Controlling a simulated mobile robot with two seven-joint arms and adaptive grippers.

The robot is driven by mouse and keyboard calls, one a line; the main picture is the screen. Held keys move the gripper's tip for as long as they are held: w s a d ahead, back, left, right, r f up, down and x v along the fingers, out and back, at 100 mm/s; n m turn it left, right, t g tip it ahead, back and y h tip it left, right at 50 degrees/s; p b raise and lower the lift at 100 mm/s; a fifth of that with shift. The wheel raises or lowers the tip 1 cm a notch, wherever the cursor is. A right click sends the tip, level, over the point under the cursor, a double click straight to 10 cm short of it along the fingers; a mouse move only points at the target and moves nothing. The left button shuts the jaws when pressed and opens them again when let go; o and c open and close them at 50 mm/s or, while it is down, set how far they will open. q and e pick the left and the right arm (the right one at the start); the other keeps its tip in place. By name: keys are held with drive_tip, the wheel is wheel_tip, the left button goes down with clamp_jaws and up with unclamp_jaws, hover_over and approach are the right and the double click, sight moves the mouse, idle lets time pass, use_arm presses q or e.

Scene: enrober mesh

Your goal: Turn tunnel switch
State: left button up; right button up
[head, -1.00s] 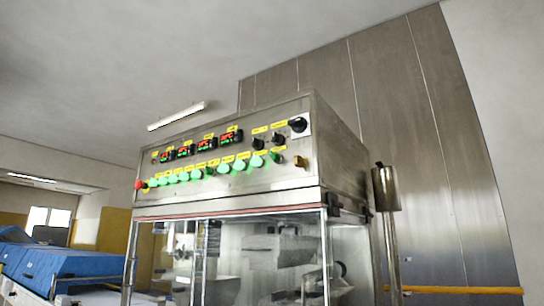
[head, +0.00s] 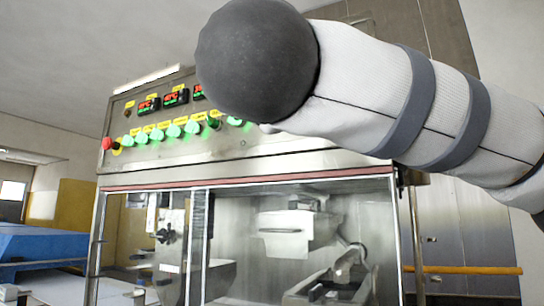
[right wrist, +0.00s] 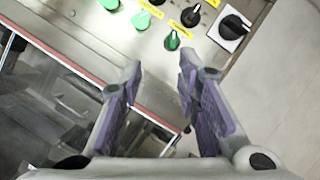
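The machine's control panel (head: 165,150) carries a row of lit green switches (head: 173,131) under yellow labels, too small to read, so I cannot tell which one is the tunnel switch. In the right wrist view, my right gripper (right wrist: 158,64) is open and empty, its fingertips pointing at the panel's lower edge. A green switch with a pale pointer (right wrist: 173,41) is just beyond the fingertips, nearer the right finger, apparently untouched. Black rotary knobs (right wrist: 191,15) are above it, and a larger black knob (right wrist: 235,25) sits on a white plate. In the head view my right arm hides the panel's right part.
A glass-fronted cabinet (head: 285,185) is below the panel. A red emergency button (head: 106,143) is at the panel's left end, with red digital displays (head: 149,105) above the switches. A blue covered unit (head: 40,243) stands at the left.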

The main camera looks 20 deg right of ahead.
drive_tip(key=w+d+r+m, duration=0.1)
drive_tip(key=w+d+r, duration=0.4)
drive_tip(key=w+d, duration=0.2)
drive_tip(key=shift+w+d, duration=0.2)
drive_tip(key=shift+d, duration=0.25)
clamp_jaws()
